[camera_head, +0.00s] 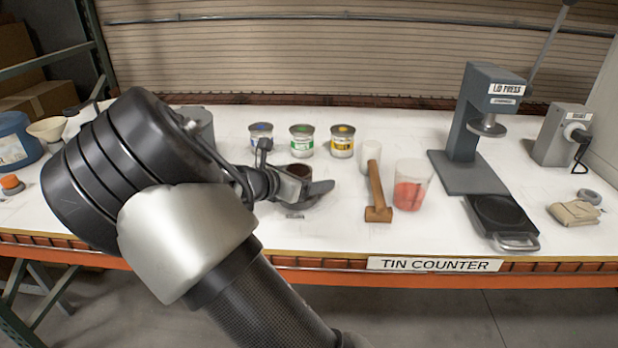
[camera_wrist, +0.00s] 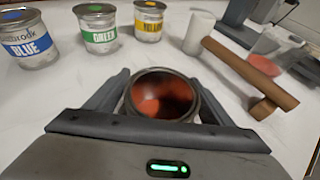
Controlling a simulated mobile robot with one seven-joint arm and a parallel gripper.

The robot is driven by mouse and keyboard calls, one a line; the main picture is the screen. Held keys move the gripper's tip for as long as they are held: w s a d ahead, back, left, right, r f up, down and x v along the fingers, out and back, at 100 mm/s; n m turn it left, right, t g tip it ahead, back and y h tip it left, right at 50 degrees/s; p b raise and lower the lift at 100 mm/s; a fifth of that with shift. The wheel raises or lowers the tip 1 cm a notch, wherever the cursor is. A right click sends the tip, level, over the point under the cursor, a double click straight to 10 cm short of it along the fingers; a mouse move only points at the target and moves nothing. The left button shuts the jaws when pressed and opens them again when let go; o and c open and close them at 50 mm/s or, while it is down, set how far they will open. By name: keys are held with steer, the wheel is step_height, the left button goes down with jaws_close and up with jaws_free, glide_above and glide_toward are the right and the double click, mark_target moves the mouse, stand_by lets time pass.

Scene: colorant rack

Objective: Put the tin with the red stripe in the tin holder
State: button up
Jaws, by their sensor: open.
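A round open-topped tin (camera_wrist: 163,92) with a dark rim and a red-brown inside stands between the fingers of my gripper (camera_wrist: 162,80) in the wrist view. The fingers are open, one on each side of it; I cannot tell whether they touch it. In the head view this tin (camera_head: 300,170) is partly hidden by my gripper. Its side is mostly hidden, and no red stripe shows. A dark flat round holder with a handle (camera_head: 503,213) lies in front of the lid press (camera_head: 463,130); it looks empty. I cannot tell whether it is the tin holder.
Blue (camera_head: 261,138), green (camera_head: 302,142) and yellow (camera_head: 342,142) tins stand in a row behind. A wooden-handled mallet (camera_head: 376,190) and a clear beaker with red contents (camera_head: 410,190) are to the right. A grey box (camera_head: 562,135) and tan cloth (camera_head: 573,212) are at far right.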

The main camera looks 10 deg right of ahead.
steer(key=shift+s+a+r, duration=0.15)
steer(key=shift+a+r, duration=0.1)
steer(key=shift+r, duration=0.05)
steer(key=p+v, duration=0.2)
steer(key=v, duration=0.9)
steer(key=shift+s+a, duration=0.15)
steer(key=shift+s, duration=0.1)
